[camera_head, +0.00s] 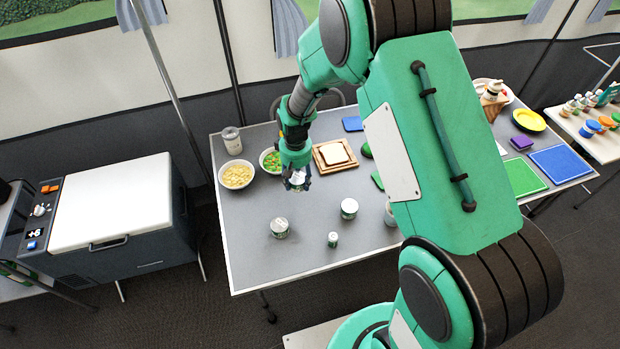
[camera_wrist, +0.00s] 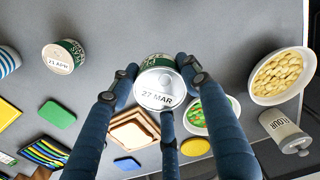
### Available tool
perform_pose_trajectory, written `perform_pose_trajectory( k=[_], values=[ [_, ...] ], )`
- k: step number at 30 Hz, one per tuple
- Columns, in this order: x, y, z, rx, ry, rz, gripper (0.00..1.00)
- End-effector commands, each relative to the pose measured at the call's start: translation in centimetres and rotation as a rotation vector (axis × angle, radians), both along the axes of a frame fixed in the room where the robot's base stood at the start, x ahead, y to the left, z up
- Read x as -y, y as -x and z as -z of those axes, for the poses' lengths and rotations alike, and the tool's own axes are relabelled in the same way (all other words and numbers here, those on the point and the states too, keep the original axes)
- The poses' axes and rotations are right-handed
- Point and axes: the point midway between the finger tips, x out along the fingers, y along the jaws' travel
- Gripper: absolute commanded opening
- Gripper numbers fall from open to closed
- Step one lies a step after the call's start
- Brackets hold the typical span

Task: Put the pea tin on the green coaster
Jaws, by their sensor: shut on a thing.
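My gripper (camera_head: 296,182) is shut on a tin (camera_wrist: 158,84) with a silver lid marked "27 MAR" and a green label. The label's picture is hidden, so I cannot read whether it is peas. The gripper is over the table, in front of the bread board and the bowl of peas. The green coaster (camera_wrist: 58,115) lies left of the bread in the wrist view; in the head view its edge (camera_head: 377,181) shows beside my arm, which hides the rest. Other tins stand on the table: one at the front left (camera_head: 280,229) and one further right (camera_head: 349,208).
The bread board (camera_head: 334,156), pasta bowl (camera_head: 236,175), pea bowl (camera_head: 268,161) and flour jar (camera_head: 231,140) stand near the gripper. A blue coaster (camera_wrist: 127,163) and yellow one (camera_wrist: 8,113) lie beyond.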

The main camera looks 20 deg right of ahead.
Motion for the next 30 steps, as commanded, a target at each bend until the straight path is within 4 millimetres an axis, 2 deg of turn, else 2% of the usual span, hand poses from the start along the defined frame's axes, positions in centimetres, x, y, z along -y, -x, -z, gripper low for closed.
perform_pose_trajectory(
  k=[8,14,20,30],
  values=[
    [0.4,-0.1,-0.1,0.001,0.0,0.007,0.12],
    [2.5,-0.7,-0.2,0.001,0.0,0.049,0.12],
    [6.9,-1.6,-0.3,-0.001,0.0,0.134,0.12],
    [17.2,-2.6,-0.8,0.002,0.001,0.328,0.12]
  ],
)
